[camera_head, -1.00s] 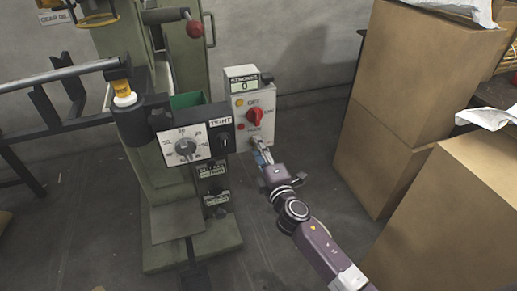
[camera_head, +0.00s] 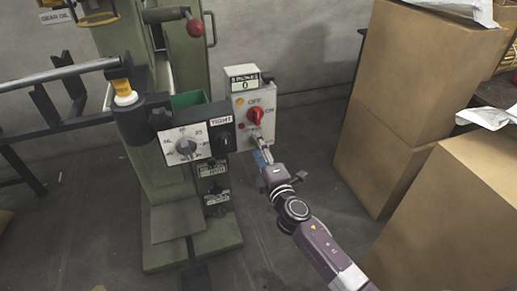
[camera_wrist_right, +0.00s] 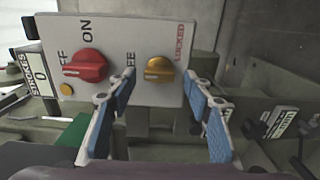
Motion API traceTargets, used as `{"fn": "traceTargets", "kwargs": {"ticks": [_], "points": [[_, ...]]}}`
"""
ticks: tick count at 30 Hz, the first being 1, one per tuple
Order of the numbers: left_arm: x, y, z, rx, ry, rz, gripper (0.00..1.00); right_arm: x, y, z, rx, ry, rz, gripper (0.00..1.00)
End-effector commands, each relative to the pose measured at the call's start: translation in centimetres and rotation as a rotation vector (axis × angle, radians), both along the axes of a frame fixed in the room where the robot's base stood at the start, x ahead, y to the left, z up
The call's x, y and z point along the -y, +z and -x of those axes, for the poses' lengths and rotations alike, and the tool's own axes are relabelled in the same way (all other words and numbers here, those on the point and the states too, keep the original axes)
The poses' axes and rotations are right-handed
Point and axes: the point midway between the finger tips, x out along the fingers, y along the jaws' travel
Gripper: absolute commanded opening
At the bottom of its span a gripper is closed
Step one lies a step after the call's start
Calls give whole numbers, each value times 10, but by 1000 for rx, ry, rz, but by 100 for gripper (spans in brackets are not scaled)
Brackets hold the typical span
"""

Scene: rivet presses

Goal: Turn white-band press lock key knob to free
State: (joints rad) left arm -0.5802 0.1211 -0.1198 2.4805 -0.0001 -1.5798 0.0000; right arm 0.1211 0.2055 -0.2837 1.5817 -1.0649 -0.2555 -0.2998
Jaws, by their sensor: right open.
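The grey control box (camera_head: 241,110) stands on the right side of the green press. In the right wrist view its face (camera_wrist_right: 125,30) carries a gold lock knob (camera_wrist_right: 159,68) between a partly hidden label ending in "EE" and a red "LOCKED" label. Which label the knob points to is hard to tell. My right gripper (camera_wrist_right: 160,84) is open, one blue-padded finger on either side of the gold knob, with gaps visible. My left gripper is not in view.
A red OFF/ON knob (camera_head: 255,115) sits just above my right fingers. Cardboard boxes (camera_head: 395,120) stand to the right. The floor (camera_head: 310,165) between is clear.

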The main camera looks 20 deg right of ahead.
Motion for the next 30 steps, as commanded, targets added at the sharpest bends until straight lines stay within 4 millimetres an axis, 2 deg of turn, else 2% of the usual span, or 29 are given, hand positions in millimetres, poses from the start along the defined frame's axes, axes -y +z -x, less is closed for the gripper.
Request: {"fn": "traceTargets", "kwargs": {"ticks": [4, 8, 21, 25, 30], "points": [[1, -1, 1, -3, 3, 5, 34, 0, 0, 3, 0, 0, -1, 46], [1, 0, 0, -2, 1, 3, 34, 1, -1, 17, -1, 0, -2, 46], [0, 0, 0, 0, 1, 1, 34, 4, -1, 99, -2, -1, -2, 46], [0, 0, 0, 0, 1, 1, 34, 3, -1, 113, -1, 0, -2, 46], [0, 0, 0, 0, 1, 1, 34, 4, 0, 120, 0, -1, 0, 46]]}}
